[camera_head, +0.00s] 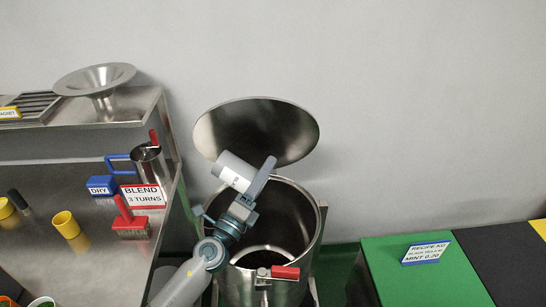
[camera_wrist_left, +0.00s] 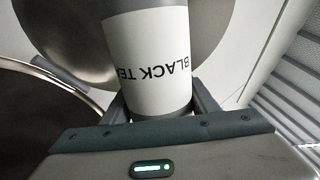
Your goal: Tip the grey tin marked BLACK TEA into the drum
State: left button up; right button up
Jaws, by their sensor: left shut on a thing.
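The grey tin marked BLACK TEA (camera_head: 233,171) is held in my left gripper (camera_head: 258,181), tilted, above the left rim of the drum. In the left wrist view its white label (camera_wrist_left: 148,62) fills the space between the fingers and the lettering reads upside down. The steel drum (camera_head: 311,225) stands open in the middle, its round lid (camera_head: 257,130) raised behind the tin. The drum's inside looks dark, and I cannot tell what lies in it. The tin's mouth and contents cannot be made out. My right gripper is not in view.
A funnel (camera_head: 96,80) sits on the shelf. A green table (camera_head: 420,285) with a recipe card (camera_head: 427,252) stands right.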

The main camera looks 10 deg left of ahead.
pick_arm(q)
jog(key=a+n+y, duration=0.1)
jog(key=n, duration=0.3)
jog(key=w+a+n+y+b, duration=0.1)
jog(key=n+y, duration=0.1)
jog(key=n, duration=0.2)
jog(key=w+a+n+t+y, duration=0.1)
jog(key=n+y, duration=0.1)
jog(key=n, duration=0.2)
jog(key=shift+a+f+n, duration=0.15)
jog(key=shift+n, duration=0.15)
jog(key=shift+a+n+y, duration=0.15)
jog(key=shift+n+y, duration=0.65)
jog(key=shift+n, duration=0.2)
jog(key=shift+a+n+y, duration=0.2)
jog(key=shift+n+y, duration=0.2)
jog(key=shift+n, duration=0.5)
jog(key=n+g+p, duration=0.1)
jog(key=n+p, duration=0.1)
jog(key=n, duration=0.1)
jog(key=n+g+y+p, duration=0.1)
jog(key=n+p, duration=0.1)
jog(key=n, duration=0.2)
jog(key=a+r+n+g+y+p, duration=0.1)
jog(key=n+p, duration=0.2)
jog(key=shift+w+r+n, duration=0.1)
jog(key=shift+n, duration=0.3)
